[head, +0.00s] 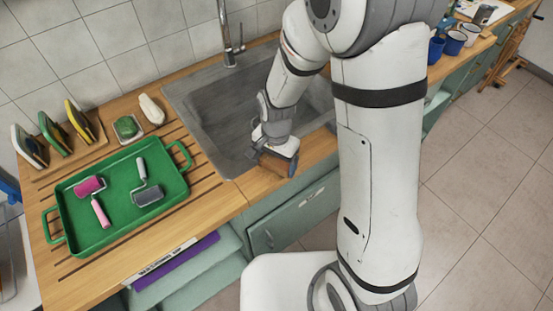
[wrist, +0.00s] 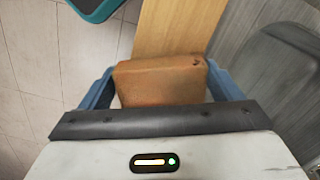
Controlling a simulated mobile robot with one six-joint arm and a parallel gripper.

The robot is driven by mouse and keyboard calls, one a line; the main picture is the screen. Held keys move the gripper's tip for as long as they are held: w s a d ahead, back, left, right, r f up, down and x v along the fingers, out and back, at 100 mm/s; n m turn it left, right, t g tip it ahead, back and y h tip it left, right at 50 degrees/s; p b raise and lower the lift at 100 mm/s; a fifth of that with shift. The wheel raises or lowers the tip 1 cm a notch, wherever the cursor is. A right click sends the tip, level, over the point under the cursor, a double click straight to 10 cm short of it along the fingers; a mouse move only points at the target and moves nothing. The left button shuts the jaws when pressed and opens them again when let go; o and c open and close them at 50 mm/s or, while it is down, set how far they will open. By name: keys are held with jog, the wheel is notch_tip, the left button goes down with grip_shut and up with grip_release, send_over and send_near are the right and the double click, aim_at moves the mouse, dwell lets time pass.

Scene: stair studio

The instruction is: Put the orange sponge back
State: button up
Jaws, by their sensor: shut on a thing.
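The orange sponge (wrist: 160,82) is a brownish-orange block between the two blue fingers of my gripper (wrist: 158,90) in the wrist view. My gripper is shut on it. In the head view the sponge (head: 277,164) shows below my gripper (head: 276,151), over the front edge of the sink and the wooden counter strip; whether it touches the counter I cannot tell. At the far left a wooden rack (head: 62,152) holds several upright sponges, with grey, green and yellow parts. Part of the sponge is hidden by my gripper.
The sink (head: 215,118) and tap (head: 230,40) are beside my arm.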

aim_at(277, 161)
jog(key=shift+f+b, duration=0.3)
jog(key=o, duration=0.8)
jog(key=shift+r, duration=0.1)
notch_tip(277, 161, up, 13)
jog(key=s+d+r+n+t, duration=0.3)
jog(key=s+d+r+n, duration=0.3)
jog(key=s+d, duration=0.5)
jog(key=shift+d+r+n+t, duration=0.3)
jog(key=shift+d+r, duration=0.6)
jog(key=shift+d, duration=0.35)
jog(key=shift+s, duration=0.1)
